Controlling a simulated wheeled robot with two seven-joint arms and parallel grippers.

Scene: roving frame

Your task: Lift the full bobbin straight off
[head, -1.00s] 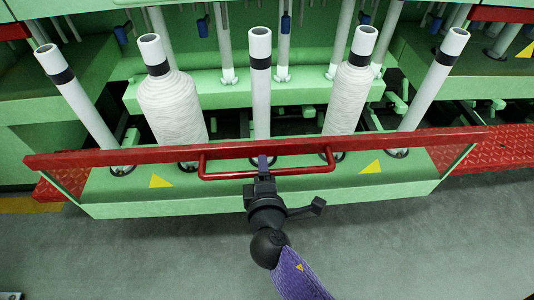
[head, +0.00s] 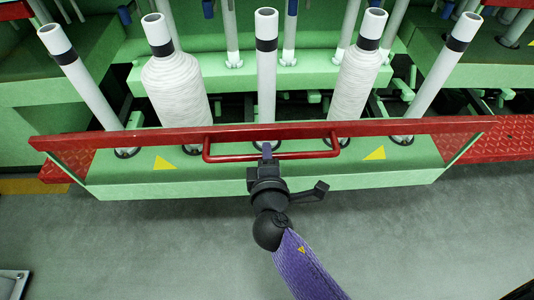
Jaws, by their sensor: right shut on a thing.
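Two white wound bobbins stand on a green machine base (head: 270,178). The left bobbin (head: 178,92) is fatter and the right bobbin (head: 352,88) slimmer. Each has a tube with a black band on top. Three bare tubes (head: 266,90) stand beside and between them. A red rail (head: 110,142) with a red handle (head: 235,157) crosses in front and hides parts of the bobbins' lower ends. My right gripper (head: 266,155) is shut on the handle's middle, apart from both bobbins. My left gripper is not in view.
Red tread plates (head: 510,138) lie at both ends of the base. Green machine frames (head: 45,100) and thin rods stand behind the bobbins. The grey floor (head: 150,245) in front is mostly clear. A grey flat thing (head: 12,283) shows at the lower left corner.

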